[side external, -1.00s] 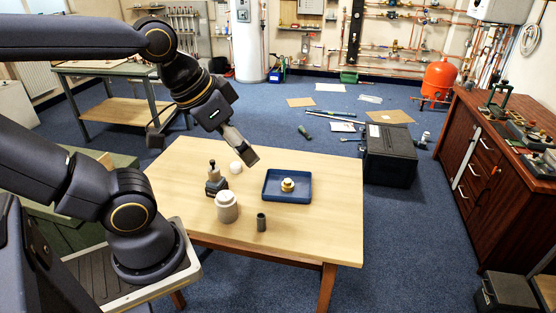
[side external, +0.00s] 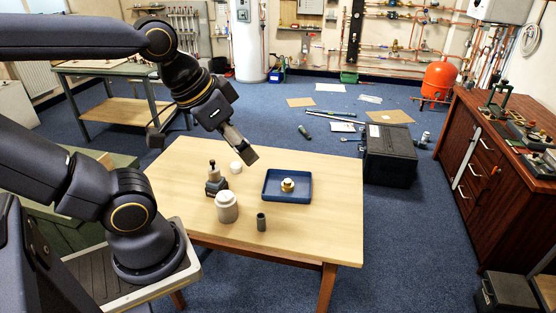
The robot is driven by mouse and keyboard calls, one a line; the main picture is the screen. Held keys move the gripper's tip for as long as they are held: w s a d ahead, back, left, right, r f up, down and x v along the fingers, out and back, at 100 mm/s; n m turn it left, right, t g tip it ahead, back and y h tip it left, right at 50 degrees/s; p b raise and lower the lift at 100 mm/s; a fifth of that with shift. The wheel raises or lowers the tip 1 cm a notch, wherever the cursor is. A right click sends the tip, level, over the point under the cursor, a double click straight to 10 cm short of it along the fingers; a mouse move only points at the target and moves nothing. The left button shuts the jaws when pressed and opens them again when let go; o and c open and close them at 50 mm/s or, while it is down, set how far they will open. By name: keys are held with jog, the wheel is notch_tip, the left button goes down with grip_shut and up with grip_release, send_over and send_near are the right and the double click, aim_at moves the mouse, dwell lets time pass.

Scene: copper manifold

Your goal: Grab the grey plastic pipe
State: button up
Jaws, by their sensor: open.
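The grey plastic pipe (side external: 261,222) is a short dark grey tube standing upright near the front edge of the wooden table (side external: 310,234). My gripper (side external: 250,157) is in the air above the far part of the table, pointing down and to the right. It is open, with nothing seen between its fingers. The pipe is well below it in the picture, apart from it and in plain view.
A white-grey canister (side external: 227,207) stands just left of the pipe. Behind it are a small dark tool with a grey top (side external: 215,180) and a white round item (side external: 236,168). A blue tray (side external: 287,197) holds a brass-and-white fitting (side external: 288,185). The table's right side is clear.

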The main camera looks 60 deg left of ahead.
jog(key=m+g, duration=0.4)
jog(key=g, duration=0.2)
send_over(261, 217)
notch_tip(261, 217, down, 22)
jog(key=f, duration=0.9)
jog(key=shift+s+d+f, duration=0.2)
jog(key=shift+s+f, duration=0.05)
jog(key=shift+f, duration=0.15)
jog(key=shift+w+a+f, duration=0.1)
jog(key=shift+f, duration=1.45)
jog(key=shift+w+a+f, duration=0.1)
jog(key=shift+f, duration=1.4)
